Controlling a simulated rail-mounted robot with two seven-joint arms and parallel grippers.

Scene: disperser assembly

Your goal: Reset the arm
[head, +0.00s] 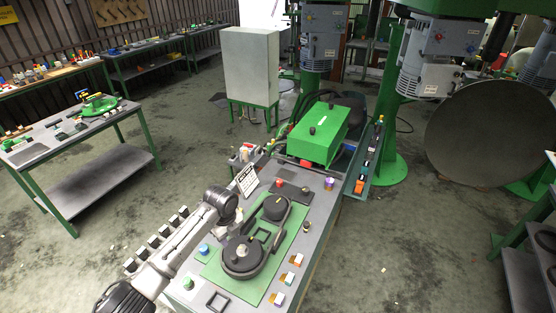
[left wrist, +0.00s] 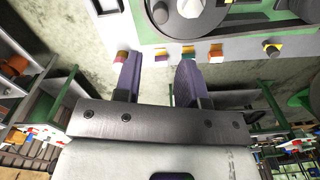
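My left arm comes in from the lower left of the head view and reaches over the left edge of the workbench (head: 317,205). My right arm and right gripper are not in view.
A green mat (head: 213,268) on the bench carries dark round parts (head: 242,256). Small coloured blocks (head: 289,278) lie along the bench's right side. A grey cabinet (head: 250,66) stands beyond. The floor (head: 400,235) to the right is mostly clear.

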